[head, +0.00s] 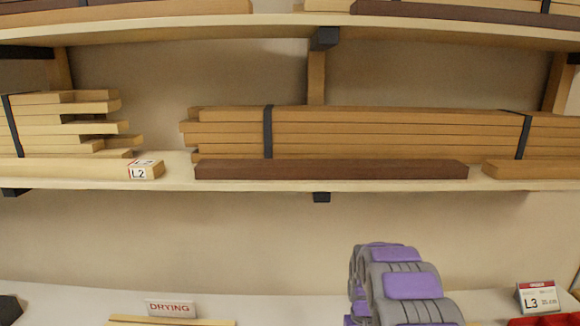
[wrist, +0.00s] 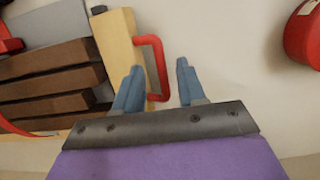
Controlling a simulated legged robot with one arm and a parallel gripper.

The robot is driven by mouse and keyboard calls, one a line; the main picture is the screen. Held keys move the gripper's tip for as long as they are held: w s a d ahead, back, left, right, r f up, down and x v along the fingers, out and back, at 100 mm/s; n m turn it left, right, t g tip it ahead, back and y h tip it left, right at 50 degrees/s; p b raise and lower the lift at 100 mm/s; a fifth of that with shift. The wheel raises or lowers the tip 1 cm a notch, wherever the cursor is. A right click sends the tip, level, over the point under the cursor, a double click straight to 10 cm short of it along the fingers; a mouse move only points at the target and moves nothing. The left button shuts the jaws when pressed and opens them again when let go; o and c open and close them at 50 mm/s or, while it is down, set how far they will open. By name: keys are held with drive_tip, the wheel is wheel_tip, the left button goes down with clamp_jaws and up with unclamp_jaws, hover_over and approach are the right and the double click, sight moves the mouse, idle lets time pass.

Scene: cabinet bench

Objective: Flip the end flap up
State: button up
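In the wrist view, my gripper (wrist: 160,64) has its two blue-grey fingers spread apart, with nothing clamped between them. A red U-shaped handle (wrist: 158,45) sticks out from the side of an upright light-wood piece (wrist: 118,42), which may be the end flap. The left finger covers part of the handle and wood. The head view does not show the handle, the wood piece or my fingers.
Dark brown boards (wrist: 50,82) are stacked left of the wood piece. A red round object (wrist: 303,35) is at upper right. In the head view, a shelf (head: 90,190) holds strapped boards (head: 390,130); below are a DRYING sign (head: 171,308) and an L3 sign (head: 539,298).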

drive_tip(key=shift+s+f+g, duration=0.3)
drive_tip(key=shift+s+f, duration=0.55)
drive_tip(key=shift+f, duration=0.3)
drive_tip(key=shift+c, duration=1.1)
drive_tip(key=shift+o, duration=0.2)
drive_tip(key=shift+r, duration=0.1)
drive_tip(key=o, duration=0.4)
drive_tip(key=shift+s+a, duration=0.1)
drive_tip(key=shift+a, duration=0.15)
drive_tip(key=shift+d, duration=0.25)
drive_tip(key=shift+r, duration=0.1)
drive_tip(key=p+v, duration=0.1)
drive_tip(key=v, duration=0.2)
drive_tip(key=p+v, duration=0.1)
drive_tip(key=v, duration=0.2)
drive_tip(key=p+v, duration=0.1)
drive_tip(key=v, duration=0.2)
drive_tip(key=shift+s+r, duration=0.15)
drive_tip(key=shift+s, duration=0.15)
drive_tip(key=shift+d+r+p, duration=0.1)
drive_tip(key=shift+r+p, duration=0.25)
drive_tip(key=shift+r, duration=0.15)
